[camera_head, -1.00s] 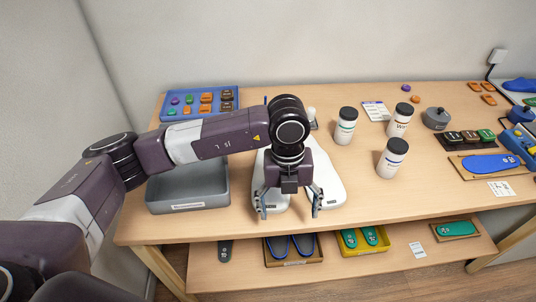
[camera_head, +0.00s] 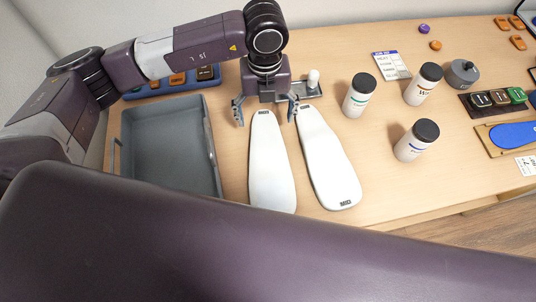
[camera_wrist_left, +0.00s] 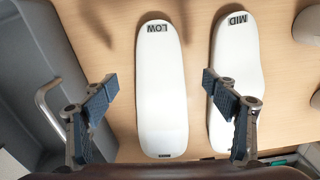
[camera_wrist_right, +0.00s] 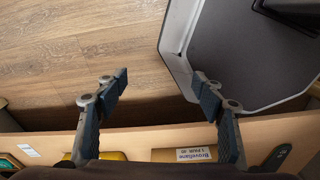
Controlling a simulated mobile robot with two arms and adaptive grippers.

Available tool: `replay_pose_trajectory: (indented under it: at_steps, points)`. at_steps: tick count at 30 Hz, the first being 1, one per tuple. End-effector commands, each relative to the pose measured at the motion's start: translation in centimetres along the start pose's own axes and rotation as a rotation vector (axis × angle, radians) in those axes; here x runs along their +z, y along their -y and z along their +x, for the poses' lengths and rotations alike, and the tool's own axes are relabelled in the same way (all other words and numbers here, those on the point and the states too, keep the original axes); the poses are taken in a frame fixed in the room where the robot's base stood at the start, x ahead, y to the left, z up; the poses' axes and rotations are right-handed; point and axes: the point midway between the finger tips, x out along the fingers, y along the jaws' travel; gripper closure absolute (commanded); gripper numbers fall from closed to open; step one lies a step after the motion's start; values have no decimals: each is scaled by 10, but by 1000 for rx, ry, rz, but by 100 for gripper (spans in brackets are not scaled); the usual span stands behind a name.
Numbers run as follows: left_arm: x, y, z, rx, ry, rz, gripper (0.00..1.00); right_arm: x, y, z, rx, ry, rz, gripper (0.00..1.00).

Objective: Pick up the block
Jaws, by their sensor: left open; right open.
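Two long white insole-shaped blocks lie side by side on the table. The left one (camera_head: 270,165) and the right one (camera_head: 328,160) both show in the head view. In the left wrist view the block marked LOW (camera_wrist_left: 161,105) lies between the fingers, and the block marked MID (camera_wrist_left: 236,60) is partly behind the right finger. My left gripper (camera_head: 266,118) is open and empty at the far ends of the blocks; its fingers also show in the left wrist view (camera_wrist_left: 159,83). My right gripper (camera_wrist_right: 160,80) is open and empty in the right wrist view.
A grey bin (camera_head: 212,140) stands left of the blocks. White bottles (camera_head: 358,97) with dark lids stand to the right. A blue tray (camera_head: 135,95) is partly hidden behind my left arm. The right wrist view shows wooden floor (camera_wrist_right: 60,60) and a shelf edge (camera_wrist_right: 130,137).

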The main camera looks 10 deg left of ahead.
Motion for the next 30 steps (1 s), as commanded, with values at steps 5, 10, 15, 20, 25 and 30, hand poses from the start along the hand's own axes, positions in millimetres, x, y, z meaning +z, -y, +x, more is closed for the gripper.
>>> replay_pose_trajectory:
  at_steps: [5, 10, 15, 20, 25, 30]
  points:
    - [-2, -1, 18, 3, -2, -2, 21, 2, -2, -16, 2, 3, -1, 38]
    - [-2, -1, 46, 3, -2, -3, 21, -8, -4, -27, 3, -11, 0, 38]
    - [-1, -1, 58, 1, 0, -2, 21, -19, -5, -28, 5, -27, 0, 38]
    - [-1, -1, 58, 0, 1, -1, 21, -19, -3, -27, 3, -27, 2, 38]
    - [-1, -1, 58, 0, 1, -1, 37, -17, 1, -27, -1, -24, 3, 38]
    - [-1, -1, 58, 0, 1, -1, 56, -14, 3, -27, -4, -19, 4, 38]
